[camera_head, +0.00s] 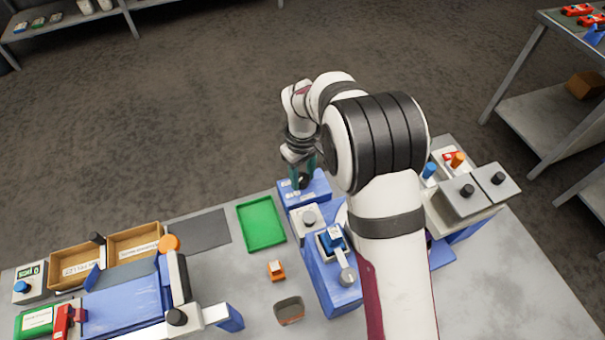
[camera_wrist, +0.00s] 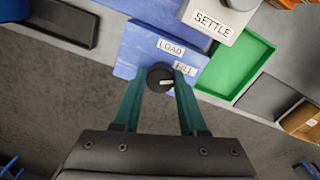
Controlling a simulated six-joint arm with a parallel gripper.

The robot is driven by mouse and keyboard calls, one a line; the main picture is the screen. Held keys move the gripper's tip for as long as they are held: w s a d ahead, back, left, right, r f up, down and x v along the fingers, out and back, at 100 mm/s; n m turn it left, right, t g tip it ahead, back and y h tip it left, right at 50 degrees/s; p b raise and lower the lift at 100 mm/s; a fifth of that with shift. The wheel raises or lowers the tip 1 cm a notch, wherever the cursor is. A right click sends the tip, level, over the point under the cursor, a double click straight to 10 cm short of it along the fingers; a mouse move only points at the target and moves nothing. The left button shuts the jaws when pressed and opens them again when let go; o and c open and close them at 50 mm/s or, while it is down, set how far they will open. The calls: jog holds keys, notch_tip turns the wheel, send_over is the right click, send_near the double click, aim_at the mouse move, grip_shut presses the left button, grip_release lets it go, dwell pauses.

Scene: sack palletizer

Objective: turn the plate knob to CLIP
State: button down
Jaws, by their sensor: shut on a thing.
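The dark round plate knob (camera_wrist: 158,75) sits on the blue block (camera_wrist: 137,48) in the wrist view, near that block's edge. Its short white mark points toward the right of the picture. Labels reading LOAD (camera_wrist: 171,46) and, partly covered, FILL (camera_wrist: 184,68) lie above and to the right of it. I see no readable CLIP label. My gripper (camera_wrist: 158,80) is shut on the knob, one teal finger on each side. In the head view the blue block (camera_head: 318,186) shows under my gripper (camera_head: 302,178), but the knob is hard to make out there.
A grey block labelled SETTLE (camera_wrist: 212,20) stands beside the blue block. A green tray (camera_head: 262,223) lies to the left. A dark mat (camera_head: 199,232) lies flat.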

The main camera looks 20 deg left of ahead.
aim_at(302, 178)
jog(key=m, duration=0.5)
jog(key=shift+m, duration=0.4)
jog(key=m, duration=0.5)
jog(key=shift+m, duration=0.6)
jog(key=shift+c, duration=2.2)
grip_release()
notch_tip(302, 178, up, 16)
